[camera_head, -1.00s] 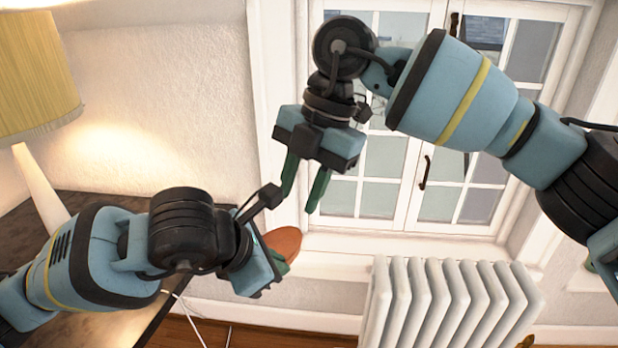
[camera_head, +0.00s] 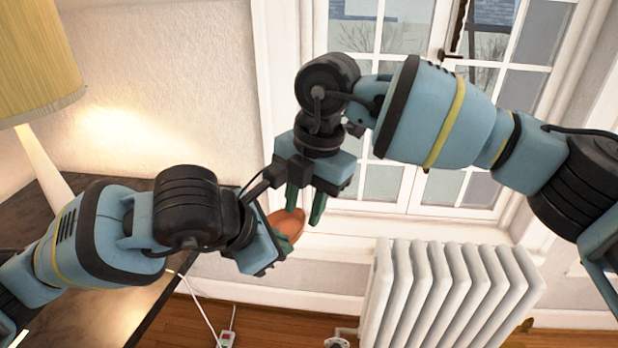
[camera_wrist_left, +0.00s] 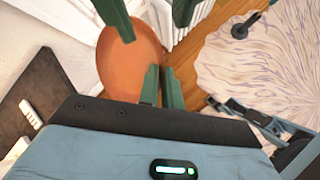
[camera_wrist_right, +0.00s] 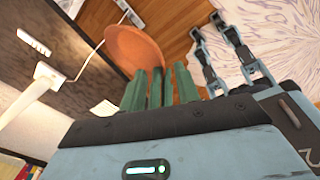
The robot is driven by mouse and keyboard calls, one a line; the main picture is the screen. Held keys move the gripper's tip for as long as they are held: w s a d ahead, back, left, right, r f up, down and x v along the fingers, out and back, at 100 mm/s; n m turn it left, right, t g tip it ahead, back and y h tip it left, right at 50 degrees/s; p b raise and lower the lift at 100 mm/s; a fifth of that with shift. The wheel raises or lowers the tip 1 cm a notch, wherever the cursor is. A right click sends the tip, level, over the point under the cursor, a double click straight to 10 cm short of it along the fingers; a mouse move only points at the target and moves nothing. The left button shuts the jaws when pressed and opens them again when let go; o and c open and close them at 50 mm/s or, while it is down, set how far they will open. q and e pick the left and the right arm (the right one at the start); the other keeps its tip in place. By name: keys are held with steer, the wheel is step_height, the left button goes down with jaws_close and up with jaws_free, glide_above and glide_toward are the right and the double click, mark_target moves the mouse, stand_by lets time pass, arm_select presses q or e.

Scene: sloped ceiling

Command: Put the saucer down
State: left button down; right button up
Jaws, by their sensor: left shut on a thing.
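The saucer (camera_head: 287,220) is a reddish-brown round dish, held in the air and tilted steeply. My left gripper (camera_head: 286,243) is shut on its lower edge; in the left wrist view the saucer (camera_wrist_left: 133,58) rises beyond the fingers. My right gripper (camera_head: 305,213) is open, pointing down at the saucer's upper edge. In the left wrist view, the right gripper's two fingers come in from the top, one across the saucer and one at its right side. I cannot tell whether they touch it. The saucer (camera_wrist_right: 135,48) also shows in the right wrist view, just beyond the fingers.
A dark table (camera_head: 93,305) stands at the lower left, with a lamp (camera_head: 35,60) over it. A white radiator (camera_head: 450,295) stands at the lower right, below a window (camera_head: 415,110). A power strip (camera_head: 227,339) lies on the wooden floor.

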mark_target(298, 229)
steer(key=shift+a+f, duration=0.2)
steer(key=shift+f, duration=0.75)
steer(key=shift+a+f, duration=0.15)
steer(key=shift+f, duration=0.8)
jaws_close()
arm_select(q)
steer(key=c, duration=1.5)
jaws_free()
